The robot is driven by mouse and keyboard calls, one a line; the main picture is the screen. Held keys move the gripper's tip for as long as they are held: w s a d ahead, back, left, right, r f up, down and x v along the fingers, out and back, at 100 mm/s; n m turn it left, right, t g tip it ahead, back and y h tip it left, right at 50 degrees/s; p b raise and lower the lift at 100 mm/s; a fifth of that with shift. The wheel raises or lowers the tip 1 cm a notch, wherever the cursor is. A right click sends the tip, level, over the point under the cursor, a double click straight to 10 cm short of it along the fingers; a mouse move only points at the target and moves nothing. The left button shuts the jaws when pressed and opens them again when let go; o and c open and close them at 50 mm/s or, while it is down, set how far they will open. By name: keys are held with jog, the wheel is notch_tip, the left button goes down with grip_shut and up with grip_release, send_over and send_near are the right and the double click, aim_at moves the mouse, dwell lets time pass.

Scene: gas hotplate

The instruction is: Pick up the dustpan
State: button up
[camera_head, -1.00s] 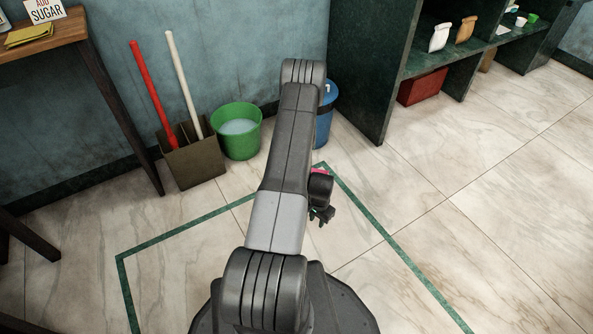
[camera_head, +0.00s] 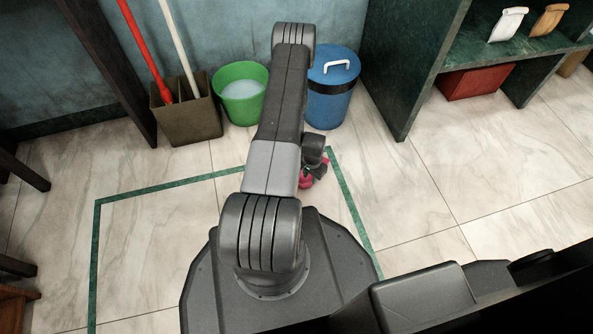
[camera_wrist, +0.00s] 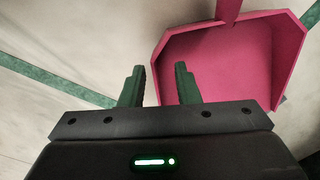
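The pink dustpan (camera_wrist: 228,65) lies on the floor in the wrist view, filling the upper right, with its handle (camera_wrist: 228,10) running off the top edge. In the head view only a small pink part of the dustpan (camera_head: 306,182) shows beside my arm; the rest is hidden. The gripper is mostly hidden behind my arm in the head view.
A blue lidded bin (camera_head: 331,88) and a green bucket (camera_head: 240,92) stand by the wall. A brown box (camera_head: 187,117) with red and white poles stands left of them. A green shelf unit (camera_head: 410,60) is at right. The tiled floor (camera_head: 440,170) is clear between.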

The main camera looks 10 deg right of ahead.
aim_at(311, 180)
notch_tip(311, 180, down, 5)
jog(key=shift+r+b, duration=0.15)
jog(key=shift+b, duration=0.9)
jog(key=shift+r, duration=0.1)
grip_shut()
